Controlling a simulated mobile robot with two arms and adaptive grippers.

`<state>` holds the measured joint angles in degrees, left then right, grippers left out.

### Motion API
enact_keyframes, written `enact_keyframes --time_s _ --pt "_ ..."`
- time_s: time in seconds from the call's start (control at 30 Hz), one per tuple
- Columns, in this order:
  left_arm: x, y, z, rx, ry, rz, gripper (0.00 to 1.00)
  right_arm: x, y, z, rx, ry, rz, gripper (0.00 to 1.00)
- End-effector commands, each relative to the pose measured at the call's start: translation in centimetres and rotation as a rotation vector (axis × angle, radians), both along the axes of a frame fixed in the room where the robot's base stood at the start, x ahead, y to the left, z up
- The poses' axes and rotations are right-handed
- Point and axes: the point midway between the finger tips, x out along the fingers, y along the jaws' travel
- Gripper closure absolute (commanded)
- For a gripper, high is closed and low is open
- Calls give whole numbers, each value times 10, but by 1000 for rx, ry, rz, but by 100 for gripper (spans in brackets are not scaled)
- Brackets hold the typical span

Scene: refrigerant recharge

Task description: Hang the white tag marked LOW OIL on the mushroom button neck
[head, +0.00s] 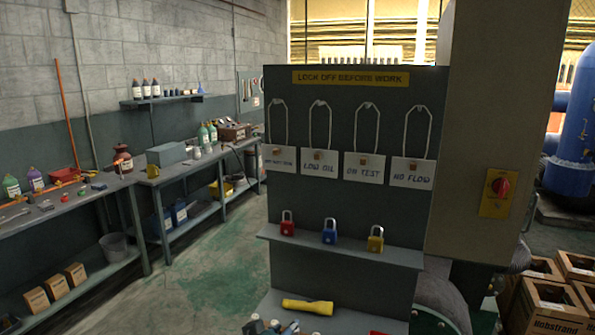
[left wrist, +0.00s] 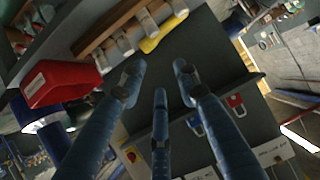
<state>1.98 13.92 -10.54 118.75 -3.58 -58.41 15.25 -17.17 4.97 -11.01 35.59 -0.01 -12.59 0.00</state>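The white LOW OIL tag (head: 319,163) hangs by its looped white cord from a peg on the grey board, second from left in a row of tags. A red knob (head: 499,186) sits on a yellow plate on the tall cabinet to the right; I cannot make out its neck. My left gripper (left wrist: 158,84) shows in the left wrist view with its fingers spread and nothing between them. It is in front of the board's lower part and apart from the tags. Tags show at the lower right there, but I cannot tell which is LOW OIL. My right gripper is not in view.
Red (head: 287,227), blue (head: 329,235) and yellow (head: 375,242) padlocks stand on the board's narrow shelf (head: 340,246). A yellow torch (head: 307,306) lies on the lower ledge. A red box (left wrist: 62,84) shows in the wrist view.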

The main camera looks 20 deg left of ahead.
Motion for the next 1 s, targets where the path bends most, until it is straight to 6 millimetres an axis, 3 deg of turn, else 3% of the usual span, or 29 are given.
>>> enact_keyframes --time_s 0.03,0.2,0.3,0.43,0.53,0.63,0.77,1.0 --pt "13 0 50 -5 -85 1 68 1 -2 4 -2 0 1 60" --pt "59 2 181 -37 -360 1 68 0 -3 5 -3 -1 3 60" --pt "81 4 247 -55 -507 -9 68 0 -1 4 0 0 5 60" --pt "96 5 313 -71 -647 -25 68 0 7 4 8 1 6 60" --pt "100 6 343 -79 -710 -34 68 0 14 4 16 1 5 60" --pt "104 6 356 -83 -740 -39 68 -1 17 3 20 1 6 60" --pt "117 6 359 -83 -747 -40 68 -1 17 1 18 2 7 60" --pt "170 4 358 -84 -744 -38 68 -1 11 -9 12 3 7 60"
